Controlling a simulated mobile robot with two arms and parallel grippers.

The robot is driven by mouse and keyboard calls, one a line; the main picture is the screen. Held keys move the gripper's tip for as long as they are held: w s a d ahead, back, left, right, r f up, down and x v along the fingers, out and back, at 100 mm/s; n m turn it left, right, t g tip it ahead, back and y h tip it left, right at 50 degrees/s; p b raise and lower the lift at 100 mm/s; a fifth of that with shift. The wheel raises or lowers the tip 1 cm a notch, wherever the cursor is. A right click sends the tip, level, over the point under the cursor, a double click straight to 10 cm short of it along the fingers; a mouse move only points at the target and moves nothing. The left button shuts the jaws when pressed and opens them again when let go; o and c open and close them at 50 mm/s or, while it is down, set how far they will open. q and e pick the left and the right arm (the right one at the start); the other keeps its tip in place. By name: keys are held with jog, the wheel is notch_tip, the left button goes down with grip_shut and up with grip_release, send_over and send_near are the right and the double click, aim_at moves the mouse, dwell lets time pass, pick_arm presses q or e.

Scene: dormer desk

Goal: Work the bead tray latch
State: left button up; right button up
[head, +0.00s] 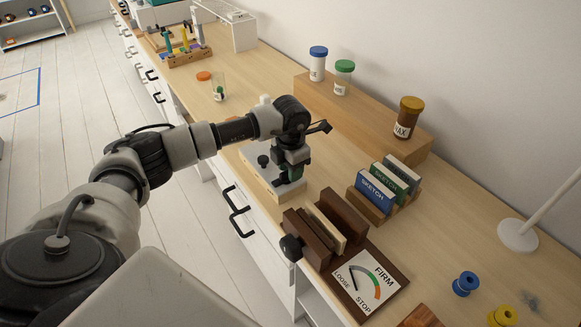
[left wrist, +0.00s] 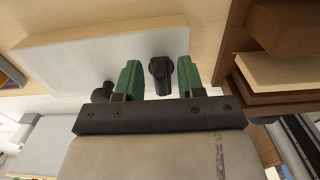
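The bead tray appears to be the low box with a pale grey top and wooden base (head: 262,181), near the front edge of the desk. It also shows in the left wrist view as a pale panel (left wrist: 85,48). A black latch piece (left wrist: 161,74) stands on it. A round black knob (head: 263,161) sits to its left, also in the wrist view (left wrist: 103,93). My left gripper (head: 291,172) is over the tray's right part. In the wrist view its green fingers (left wrist: 157,80) are open, one on each side of the latch piece, with gaps showing. My right gripper is out of view.
A dark wooden clamp (head: 343,217) with a FIRM/LOOSE dial (head: 364,281) stands close to the right. Beyond are SKETCH boxes (head: 376,192) and a wooden riser (head: 370,118) with jars. Desk between tray and riser is clear.

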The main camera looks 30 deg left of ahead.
pick_arm(q)
grip_shut()
jog(key=shift+n, duration=0.3)
jog(key=n, duration=0.3)
jog(key=shift+w+a+r+p, duration=0.1)
jog(key=shift+a+p, duration=0.1)
jog(key=shift+p, duration=0.2)
jog(key=n, duration=0.1)
jog(key=n+p, duration=0.1)
jog(key=n, duration=0.3)
jog(key=shift+a, duration=0.3)
jog(key=n+p, duration=0.1)
jog(key=n, duration=0.1)
jog(key=n+p, duration=0.1)
jog(key=n, duration=0.1)
jog(key=shift+s+a+r+n, duration=0.1)
jog(key=shift+s+a+n, duration=0.1)
jog(key=shift+n, duration=0.1)
jog(key=shift+s+a+n+p, duration=0.15)
jog(key=shift+n+p, duration=0.75)
jog(key=shift+n, duration=1.4)
